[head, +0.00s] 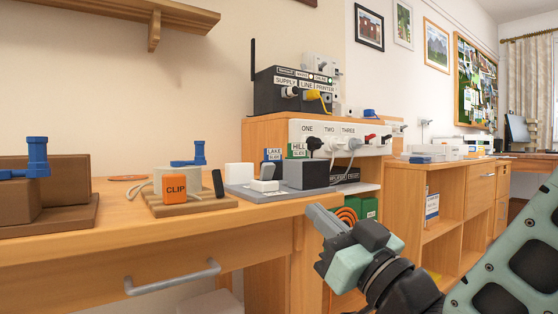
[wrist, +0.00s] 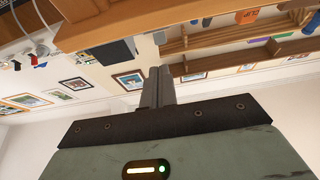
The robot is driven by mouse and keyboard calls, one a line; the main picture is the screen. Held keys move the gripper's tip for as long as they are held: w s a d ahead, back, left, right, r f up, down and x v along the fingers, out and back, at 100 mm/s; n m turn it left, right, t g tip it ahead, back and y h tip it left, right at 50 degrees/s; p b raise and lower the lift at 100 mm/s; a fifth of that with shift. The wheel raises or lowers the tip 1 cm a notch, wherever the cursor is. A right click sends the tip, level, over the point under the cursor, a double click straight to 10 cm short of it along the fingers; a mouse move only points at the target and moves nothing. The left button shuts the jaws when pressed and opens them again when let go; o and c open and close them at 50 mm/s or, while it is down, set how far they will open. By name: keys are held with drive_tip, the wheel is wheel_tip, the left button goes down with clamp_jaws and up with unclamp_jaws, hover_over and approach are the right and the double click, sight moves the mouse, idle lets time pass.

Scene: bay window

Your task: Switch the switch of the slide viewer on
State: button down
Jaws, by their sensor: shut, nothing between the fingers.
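The slide viewer is most likely the dark grey box (head: 306,174) on a flat grey base (head: 255,194) near the desk's right end, in the head view. Small white blocks (head: 265,185) sit on the base beside it. Cards marked LAKE (head: 273,155) and HILL (head: 298,150) stand near it. I cannot make out which part is its switch. My gripper (head: 321,217) is to the right of the desk end and lower than the viewer, apart from it. Its fingers (wrist: 158,86) are shut and empty in the wrist view, where I cannot identify the viewer.
An orange CLIP block (head: 175,189) and brown blocks with blue fittings (head: 37,156) stand on the desk (head: 120,215) to the left. A drawer handle (head: 172,279) juts from the desk front.

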sight(271, 167)
drive_tip(key=p, duration=0.1)
drive_tip(key=r+p, duration=0.1)
drive_tip(key=p, duration=0.1)
drive_tip(key=shift+w+a, duration=0.25)
drive_tip(key=shift+w, duration=0.05)
drive_tip(key=p+x, duration=0.6)
drive_tip(key=x, duration=0.4)
drive_tip(key=shift+w+f, duration=0.15)
drive_tip(key=shift+w+a+p, duration=0.35)
drive_tip(key=shift+w+p, duration=0.05)
drive_tip(key=shift+w, duration=0.05)
drive_tip(key=shift+r, duration=0.2)
